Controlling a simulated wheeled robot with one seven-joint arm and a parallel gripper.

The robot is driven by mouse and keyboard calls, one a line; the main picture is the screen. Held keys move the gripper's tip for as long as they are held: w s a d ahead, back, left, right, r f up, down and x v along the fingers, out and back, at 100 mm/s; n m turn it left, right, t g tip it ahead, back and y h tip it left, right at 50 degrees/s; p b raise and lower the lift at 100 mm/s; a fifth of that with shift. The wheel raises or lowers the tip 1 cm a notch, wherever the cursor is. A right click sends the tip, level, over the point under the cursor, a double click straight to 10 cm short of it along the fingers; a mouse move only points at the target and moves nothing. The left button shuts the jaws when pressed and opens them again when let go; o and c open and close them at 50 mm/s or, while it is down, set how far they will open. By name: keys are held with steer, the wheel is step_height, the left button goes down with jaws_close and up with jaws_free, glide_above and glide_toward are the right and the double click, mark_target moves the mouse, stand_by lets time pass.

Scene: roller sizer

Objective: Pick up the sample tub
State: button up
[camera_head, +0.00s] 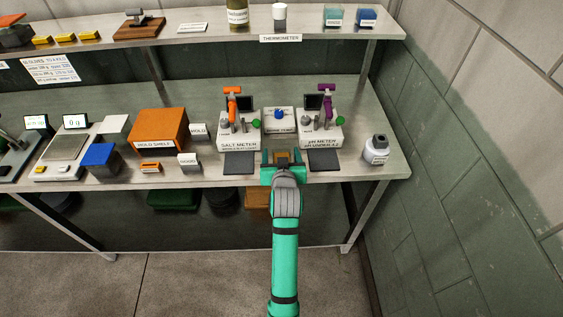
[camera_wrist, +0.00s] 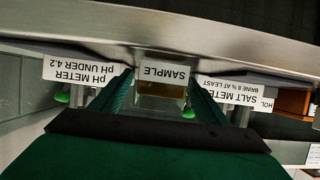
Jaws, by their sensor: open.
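The sample tub (camera_wrist: 163,90) is a small clear container with amber contents and a white SAMPLE label, upside down in the wrist view. In the head view the tub (camera_head: 283,156) shows as a small amber-brown patch at the bench's front edge, mostly hidden by my gripper (camera_head: 281,162). My gripper is open, with one teal finger on each side of the tub in the wrist view (camera_wrist: 161,103). I cannot tell whether either finger touches it.
The salt meter (camera_head: 239,142) stands behind left of my gripper, the pH meter (camera_head: 319,141) behind right. Dark pads (camera_head: 239,162) lie before them. A white bottle (camera_head: 376,150) stands at right, the orange hold shelf (camera_head: 158,128) at left. The upper shelf (camera_head: 215,29) runs behind.

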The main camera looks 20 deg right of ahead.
steer(key=shift+x, duration=0.75)
steer(key=shift+c, duration=0.4)
steer(key=c, duration=1.1)
